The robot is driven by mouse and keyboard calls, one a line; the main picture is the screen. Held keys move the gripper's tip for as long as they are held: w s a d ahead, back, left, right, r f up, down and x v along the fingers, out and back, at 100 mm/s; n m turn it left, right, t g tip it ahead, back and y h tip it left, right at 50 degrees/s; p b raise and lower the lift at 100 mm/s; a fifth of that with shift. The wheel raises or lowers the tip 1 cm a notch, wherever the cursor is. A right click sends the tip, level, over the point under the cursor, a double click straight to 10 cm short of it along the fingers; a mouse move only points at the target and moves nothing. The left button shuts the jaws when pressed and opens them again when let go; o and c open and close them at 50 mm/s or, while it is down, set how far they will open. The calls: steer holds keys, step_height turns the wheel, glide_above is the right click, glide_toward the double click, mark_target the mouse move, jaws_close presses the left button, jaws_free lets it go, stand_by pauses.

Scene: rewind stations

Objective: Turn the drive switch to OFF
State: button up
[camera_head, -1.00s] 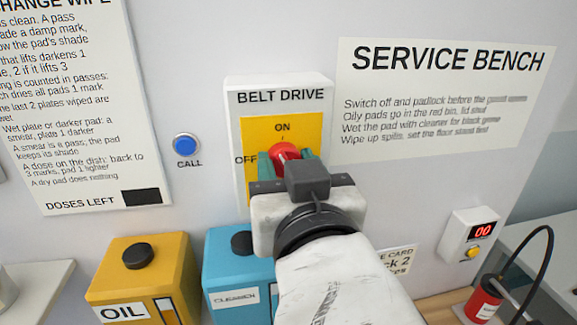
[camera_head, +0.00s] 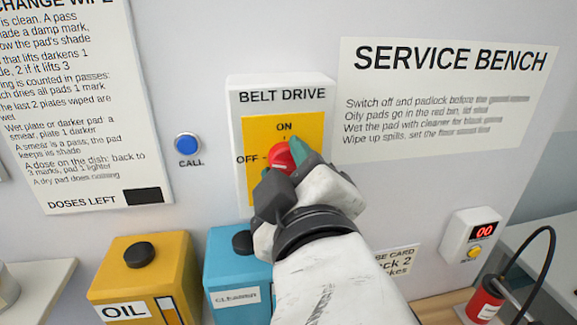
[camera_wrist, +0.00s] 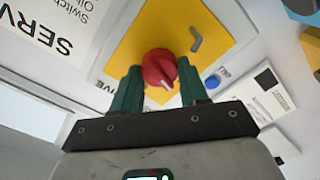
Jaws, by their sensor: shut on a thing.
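The drive switch is a round red knob (camera_head: 280,157) on a yellow plate (camera_head: 258,130) under the words BELT DRIVE. ON is printed above the knob and OFF to its left. My gripper (camera_head: 281,160) is shut on the knob, tilted with one green finger at its upper right; the other finger is mostly hidden. In the wrist view, the knob (camera_wrist: 159,68) sits between both green fingers of my gripper (camera_wrist: 160,82). Its white line there points down and slightly right; I cannot tell exactly where that falls between ON and OFF.
A blue CALL button (camera_head: 188,144) is left of the switch box. A yellow OIL container (camera_head: 142,275) and a blue cleaner container (camera_head: 225,270) stand below. A counter box (camera_head: 470,236) and a red bottle with a black cable (camera_head: 487,300) are at right.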

steer(key=shift+f+n, duration=0.1)
steer(key=shift+n, duration=0.5)
steer(key=o, duration=1.1)
steer(key=shift+c, duration=0.2)
